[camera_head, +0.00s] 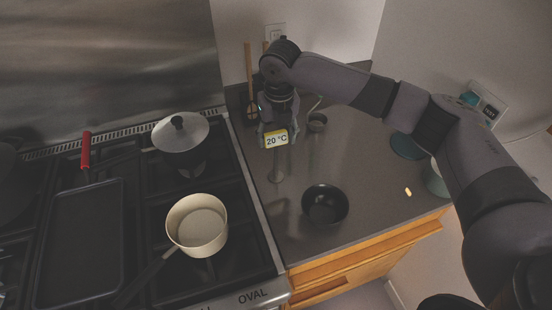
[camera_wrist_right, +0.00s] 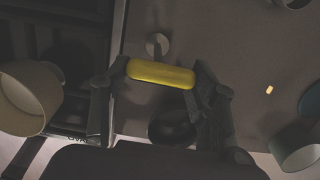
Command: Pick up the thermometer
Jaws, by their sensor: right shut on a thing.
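The thermometer (camera_head: 277,139) is a small yellow block with a pale face reading "20 °C". My right gripper (camera_head: 275,130) is shut on it and holds it above the dark countertop. In the right wrist view the thermometer (camera_wrist_right: 161,73) shows as a yellow bar between the two fingers of the right gripper (camera_wrist_right: 160,80). My left gripper is not in view.
A black bowl (camera_head: 325,204) stands on the counter (camera_head: 357,170) in front. A small cup (camera_head: 317,122) stands behind. The stove at left holds a cream pot (camera_head: 197,224), a lidded pot (camera_head: 181,134) and a red-handled pan (camera_head: 80,240). A small yellow item (camera_head: 408,192) lies at right.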

